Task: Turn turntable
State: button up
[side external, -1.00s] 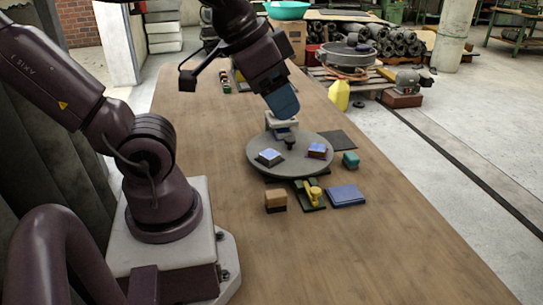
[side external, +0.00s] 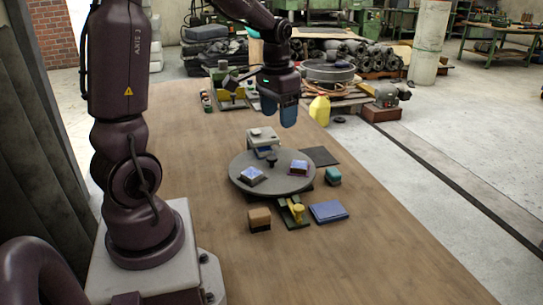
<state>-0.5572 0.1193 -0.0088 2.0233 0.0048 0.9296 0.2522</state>
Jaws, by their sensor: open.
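The turntable (side external: 275,184) is a grey round disc on the wooden table, with a dark knob (side external: 271,160) at its centre. A blue-topped block (side external: 253,175) sits on its left side and a blue and purple block (side external: 299,167) on its right side. Another blue-topped piece (side external: 265,152) is at its back edge, close to a pale grey box-like stand (side external: 262,137). My gripper (side external: 279,116) is open, with blue fingers pointing down. It is raised above and behind the turntable, apart from it, and nothing shows between the fingers.
In front of the turntable are a tan and black block (side external: 259,219), a green piece with a yellow knob (side external: 295,211) and a blue slab (side external: 328,211). A teal block (side external: 333,176) and dark mat (side external: 320,156) lie right. The table's front is clear.

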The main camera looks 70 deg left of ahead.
jog(key=m+g, duration=0.1)
jog(key=m, duration=0.1)
send_over(272, 157)
jog(key=s+d, duration=0.2)
jog(key=d, duration=0.1)
notch_tip(272, 157, down, 9)
jog(key=w+a+m, duration=0.2)
jog(key=a+m, duration=0.1)
jog(key=m, duration=0.1)
notch_tip(272, 157, down, 12)
jog(key=shift+d+f, duration=0.1)
jog(key=shift+f, duration=0.1)
grip_shut()
